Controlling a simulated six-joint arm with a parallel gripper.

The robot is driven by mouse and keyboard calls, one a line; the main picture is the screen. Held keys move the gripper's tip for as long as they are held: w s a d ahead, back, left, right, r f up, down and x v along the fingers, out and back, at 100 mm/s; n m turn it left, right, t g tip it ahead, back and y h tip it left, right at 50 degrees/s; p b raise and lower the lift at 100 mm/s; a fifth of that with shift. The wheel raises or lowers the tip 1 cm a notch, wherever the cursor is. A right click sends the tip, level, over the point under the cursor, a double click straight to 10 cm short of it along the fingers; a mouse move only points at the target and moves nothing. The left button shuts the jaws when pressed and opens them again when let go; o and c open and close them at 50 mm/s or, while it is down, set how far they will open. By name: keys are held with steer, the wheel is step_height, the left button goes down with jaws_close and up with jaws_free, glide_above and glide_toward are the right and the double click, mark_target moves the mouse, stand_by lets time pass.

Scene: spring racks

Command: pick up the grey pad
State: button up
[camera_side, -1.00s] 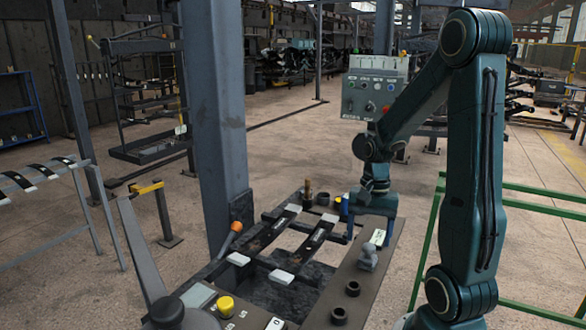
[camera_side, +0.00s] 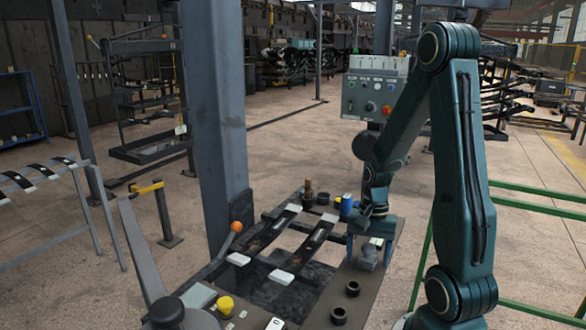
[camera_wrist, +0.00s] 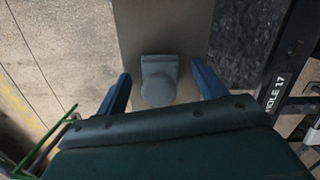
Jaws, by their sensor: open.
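The grey pad (camera_side: 367,257) is a small block with a rounded knob, standing on the right-hand plate of the work frame. In the wrist view the grey pad (camera_wrist: 159,80) lies between the two blue fingers, with a gap on each side. My gripper (camera_side: 363,250) points down over the pad in the side view and hides part of it. In the wrist view my gripper (camera_wrist: 162,88) is open, with nothing held, and its palm covers the lower part of the picture.
Black rings (camera_side: 352,289) sit on the plate in front of the pad. A blue cylinder (camera_side: 346,204) and a brass-coloured post (camera_side: 308,193) stand at the far end. Dark leaf springs with white pads (camera_side: 281,277) lie to the left. A thick column (camera_side: 217,120) rises behind them.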

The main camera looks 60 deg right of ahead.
mark_target(369, 246)
steer(key=shift+f, duration=0.1)
stand_by(0.4)
steer(key=c, duration=1.1)
step_height(369, 246, up, 20)
steer(key=shift+r, duration=0.1)
stand_by(0.6)
